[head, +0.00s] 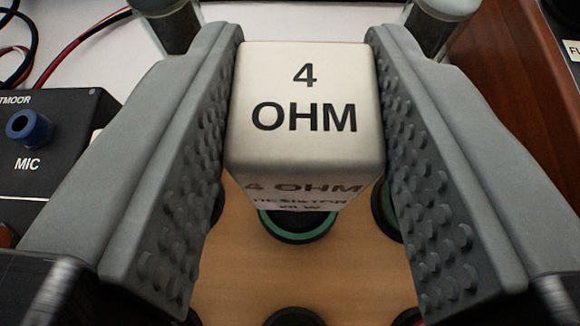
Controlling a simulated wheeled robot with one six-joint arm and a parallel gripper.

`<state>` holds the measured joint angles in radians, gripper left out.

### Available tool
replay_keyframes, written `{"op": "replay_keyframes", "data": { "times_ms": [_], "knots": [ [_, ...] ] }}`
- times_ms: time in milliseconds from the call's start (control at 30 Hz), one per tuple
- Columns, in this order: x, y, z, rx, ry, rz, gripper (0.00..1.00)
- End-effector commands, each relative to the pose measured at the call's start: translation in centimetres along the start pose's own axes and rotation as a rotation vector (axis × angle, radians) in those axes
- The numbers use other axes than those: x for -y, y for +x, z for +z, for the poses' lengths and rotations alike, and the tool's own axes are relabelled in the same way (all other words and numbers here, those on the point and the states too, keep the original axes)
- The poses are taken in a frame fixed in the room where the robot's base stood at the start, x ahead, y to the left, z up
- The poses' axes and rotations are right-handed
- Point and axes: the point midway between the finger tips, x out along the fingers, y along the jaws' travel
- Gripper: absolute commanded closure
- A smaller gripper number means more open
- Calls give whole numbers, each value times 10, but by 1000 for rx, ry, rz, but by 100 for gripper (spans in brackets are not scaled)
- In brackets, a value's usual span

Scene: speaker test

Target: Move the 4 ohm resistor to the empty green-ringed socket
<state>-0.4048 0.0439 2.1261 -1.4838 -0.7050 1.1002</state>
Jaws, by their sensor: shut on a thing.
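The 4 ohm resistor is a pale metallic block (303,85) marked "4 OHM" on its top, with more print on its near face. My gripper (305,120) is shut on it, with one grey studded finger at each side. Below and partly behind the block is a green-ringed socket (300,232) on a light wooden board (295,272). The block hides the far part of this socket, so I cannot tell whether it is empty. The block appears to be above the board; the gap is hard to judge.
Another green-ringed socket (386,208) is partly hidden by the right finger. A dark round edge (218,200) shows by the left finger. Dark round tops (293,317) show at the bottom edge. A black MIC box (60,150) stands left, with red and black wires (75,45) behind.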

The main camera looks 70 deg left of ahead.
Motion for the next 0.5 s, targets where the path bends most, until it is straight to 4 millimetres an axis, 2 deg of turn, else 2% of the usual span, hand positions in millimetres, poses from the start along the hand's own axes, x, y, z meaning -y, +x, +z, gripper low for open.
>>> {"op": "replay_keyframes", "data": {
  "times_ms": [333, 500],
  "knots": [
    [0, 14, 33, 1, 1, 0, 91],
    [0, 17, 41, 0, -2, 0, 91]
  ]
}}
